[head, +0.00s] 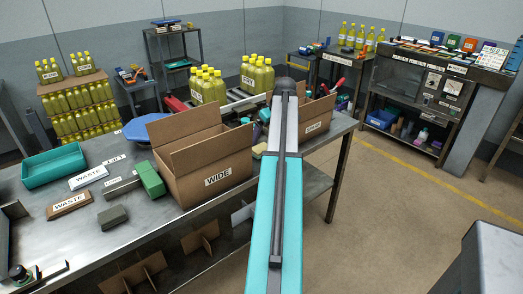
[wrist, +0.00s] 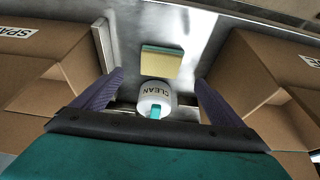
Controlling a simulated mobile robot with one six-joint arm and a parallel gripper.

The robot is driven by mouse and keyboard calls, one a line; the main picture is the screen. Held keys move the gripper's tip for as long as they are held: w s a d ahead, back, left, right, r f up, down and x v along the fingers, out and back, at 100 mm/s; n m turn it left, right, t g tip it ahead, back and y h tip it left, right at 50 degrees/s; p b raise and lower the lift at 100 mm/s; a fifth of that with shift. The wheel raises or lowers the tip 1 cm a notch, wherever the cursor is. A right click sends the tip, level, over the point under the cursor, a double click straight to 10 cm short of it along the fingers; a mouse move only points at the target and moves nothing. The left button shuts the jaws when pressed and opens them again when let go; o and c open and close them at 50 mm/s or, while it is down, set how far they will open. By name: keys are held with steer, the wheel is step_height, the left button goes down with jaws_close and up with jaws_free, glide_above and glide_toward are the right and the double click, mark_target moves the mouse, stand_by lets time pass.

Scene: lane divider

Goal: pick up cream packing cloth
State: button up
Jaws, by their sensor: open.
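The nearest match in colour is a flat cream-yellow pad (wrist: 161,62) with a green edge, lying on the metal bench in the wrist view. A small yellowish piece (head: 259,150) also shows beside my arm in the head view. My gripper (wrist: 159,77) is open, its two purple fingers spread wide and nothing held between them. A white container marked CLEAN (wrist: 154,98) shows between the fingers, nearer than the pad. In the head view my arm hides the gripper.
Cardboard boxes flank my gripper in the wrist view, the SPARE box (wrist: 40,75) left and another (wrist: 250,80) right. In the head view the WIDE box (head: 205,165) stands left of my arm. A teal tray (head: 54,166) and WASTE signs lie farther left.

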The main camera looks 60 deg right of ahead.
mark_target(261, 148)
steer(key=shift+x, duration=1.3)
steer(key=shift+f, duration=0.1)
steer(key=shift+p+x, duration=1)
steer(key=shift+x, duration=1.55)
steer(key=shift+a, duration=0.1)
steer(key=c, duration=1.2)
steer(key=shift+c, duration=0.2)
steer(key=shift+r+b, duration=0.5)
steer(key=shift+r, duration=0.75)
steer(key=s+r+b, duration=0.2)
steer(key=s+b, duration=0.1)
steer(key=s, duration=1.3)
steer(key=shift+r, duration=0.3)
